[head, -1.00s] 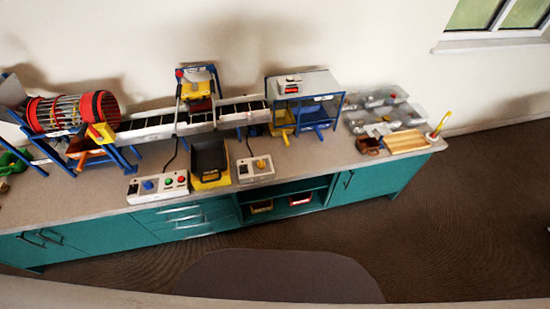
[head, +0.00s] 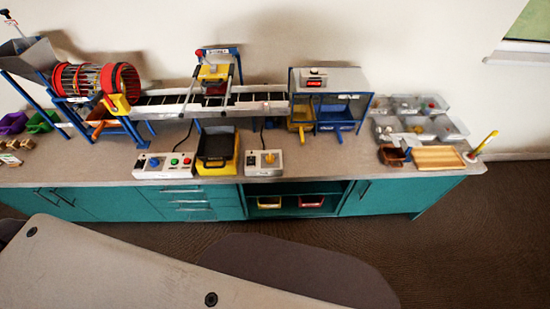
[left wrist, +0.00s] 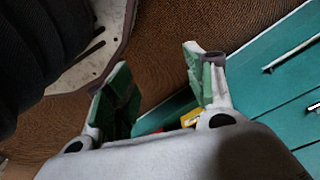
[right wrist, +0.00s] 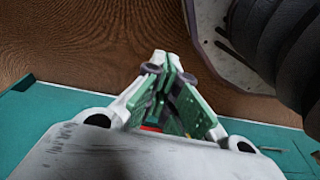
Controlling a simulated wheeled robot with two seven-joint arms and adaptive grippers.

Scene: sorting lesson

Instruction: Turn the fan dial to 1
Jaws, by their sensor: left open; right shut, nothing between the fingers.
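A white control box (head: 165,165) with a blue dial (head: 154,162) and green and red buttons stands on the bench in the head view. The labels and dial settings are too small to read, so I cannot tell which is the fan dial. My left gripper (left wrist: 160,68) is open and empty in the left wrist view. My right gripper (right wrist: 167,72) is shut and empty in the right wrist view. Neither gripper shows in the head view.
The black tray (head: 216,146) on a yellow base sits between the boxes. Behind are a conveyor (head: 180,104), a red-ringed drum (head: 90,78) and a blue-framed cabinet (head: 335,82). Teal drawers (head: 188,203) front the bench (head: 400,177). Dark floor lies before it.

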